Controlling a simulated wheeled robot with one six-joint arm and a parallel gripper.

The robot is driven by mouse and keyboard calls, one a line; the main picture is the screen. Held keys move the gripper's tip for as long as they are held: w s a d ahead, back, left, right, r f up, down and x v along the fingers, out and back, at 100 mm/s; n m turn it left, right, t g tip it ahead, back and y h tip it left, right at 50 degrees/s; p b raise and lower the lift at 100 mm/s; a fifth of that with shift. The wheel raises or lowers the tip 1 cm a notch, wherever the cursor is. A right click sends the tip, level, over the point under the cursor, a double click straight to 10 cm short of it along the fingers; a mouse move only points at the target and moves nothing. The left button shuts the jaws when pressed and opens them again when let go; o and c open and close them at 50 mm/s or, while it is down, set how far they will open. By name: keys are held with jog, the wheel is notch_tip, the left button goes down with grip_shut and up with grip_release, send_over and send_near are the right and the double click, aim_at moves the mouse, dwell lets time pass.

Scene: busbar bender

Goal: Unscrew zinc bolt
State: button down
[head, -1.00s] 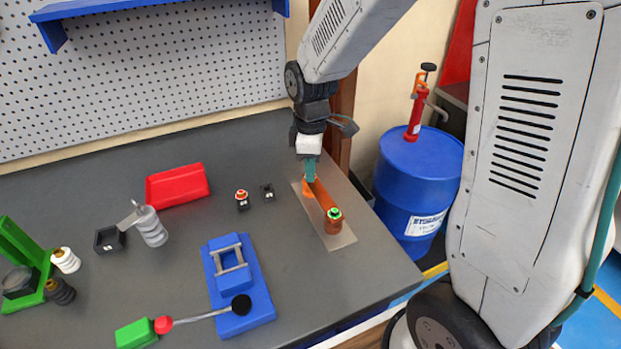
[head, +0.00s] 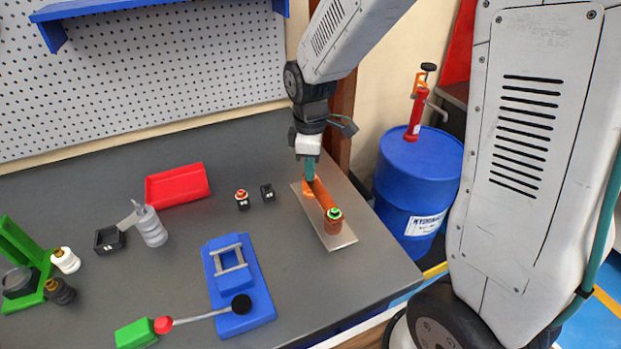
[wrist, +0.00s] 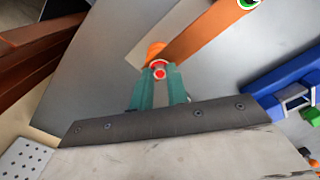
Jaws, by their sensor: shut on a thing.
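A copper-coloured bar (head: 321,195) lies over a flat metal plate (head: 341,238), with an orange post (head: 309,188) at its far end and a copper-coloured post (head: 333,226) at its near end. My gripper (head: 310,179) points down at the far end. In the wrist view its teal fingers (wrist: 160,73) are shut on a bolt with a red-and-white top (wrist: 160,69). The fingers hide the bolt's shank, and I cannot tell how deep it sits. A green-marked bolt (head: 334,213) stands on the near end of the bar, clear of my gripper.
Two small black blocks, one with a red-ringed top (head: 242,196) and one plain (head: 267,192), stand left of the plate. A red bin (head: 178,187) and a blue bender with a lever (head: 232,265) are further left. A blue drum (head: 412,180) stands beyond the bench edge.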

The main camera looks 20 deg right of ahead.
jog(key=n, duration=0.5)
jog(key=shift+n, duration=0.5)
jog(key=n, duration=0.5)
jog(key=shift+n, duration=0.3)
jog(key=n, duration=0.5)
